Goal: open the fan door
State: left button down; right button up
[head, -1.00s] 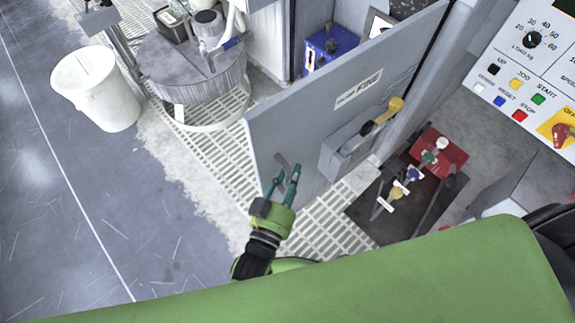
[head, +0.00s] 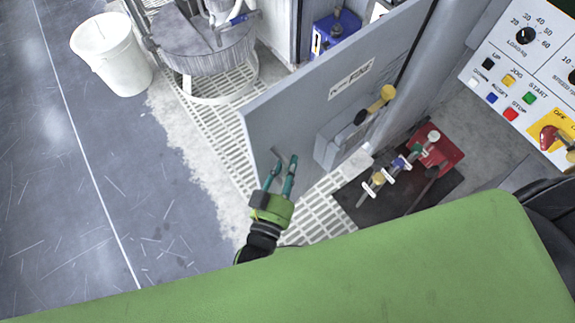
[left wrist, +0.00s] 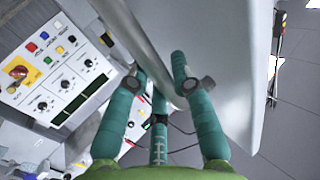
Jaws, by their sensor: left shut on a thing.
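The fan door (head: 285,113) is a flat grey panel that stands swung out from its cabinet in the head view. It carries a small white label (head: 352,77) and a grey latch box (head: 340,140) with a yellow-ended handle (head: 376,104). The exact contact is partly hidden. My right gripper is out of view.
A white bucket (head: 112,55) and a round grey drum (head: 203,60) stand left of the door. A red valve block (head: 440,150) on a dark plate lies to its right. The control panel (head: 528,75) is at upper right. Open floor (head: 75,190) lies at left.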

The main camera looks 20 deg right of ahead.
pick_arm(q)
jog(key=shift+r, duration=0.1)
jog(key=c, duration=1)
grip_release()
jog(key=shift+c, duration=0.2)
jog(key=v, duration=1.2)
